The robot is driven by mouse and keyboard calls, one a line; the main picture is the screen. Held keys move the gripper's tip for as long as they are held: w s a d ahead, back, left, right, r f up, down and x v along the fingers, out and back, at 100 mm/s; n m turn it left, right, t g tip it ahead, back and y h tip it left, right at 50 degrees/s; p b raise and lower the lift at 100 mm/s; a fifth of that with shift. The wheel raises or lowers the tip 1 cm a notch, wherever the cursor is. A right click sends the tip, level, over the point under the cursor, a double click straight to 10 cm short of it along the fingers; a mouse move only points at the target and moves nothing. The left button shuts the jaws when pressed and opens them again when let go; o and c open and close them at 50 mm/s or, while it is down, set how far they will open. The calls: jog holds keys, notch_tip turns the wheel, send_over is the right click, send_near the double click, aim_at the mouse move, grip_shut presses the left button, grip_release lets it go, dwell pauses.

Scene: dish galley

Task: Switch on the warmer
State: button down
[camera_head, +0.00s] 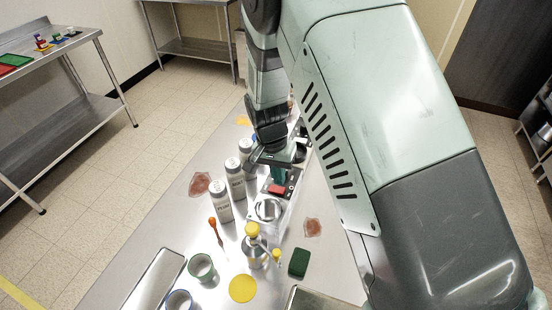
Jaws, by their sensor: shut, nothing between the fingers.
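The warmer appears to be a pale unit on the steel table, with a round metal plate (268,210) on its near part. A red switch (277,189) sits on a dark panel just behind the plate. My gripper (281,179) points down at this panel, its fingers shut and empty. The fingertips are right by the red switch. I cannot tell whether they touch it. My arm and gripper hide the back of the warmer, and the switch's position is not clear.
White labelled bottles (221,202) stand in a row left of the warmer. Nearer are a yellow-topped container (253,251), a green sponge (299,263), an orange-handled tool (214,226), a green-rimmed cup (202,268) and a metal tray (155,279). Reddish stains mark the table.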

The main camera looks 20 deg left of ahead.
aim_at(280, 189)
jog(key=shift+d+f, duration=0.2)
jog(key=shift+f, duration=1.2)
jog(key=shift+d+f, duration=0.15)
jog(key=shift+y, duration=0.3)
jog(key=shift+a+f, duration=0.1)
jog(key=shift+a, duration=0.15)
jog(key=shift+a, duration=0.6)
jog(key=shift+r, duration=0.2)
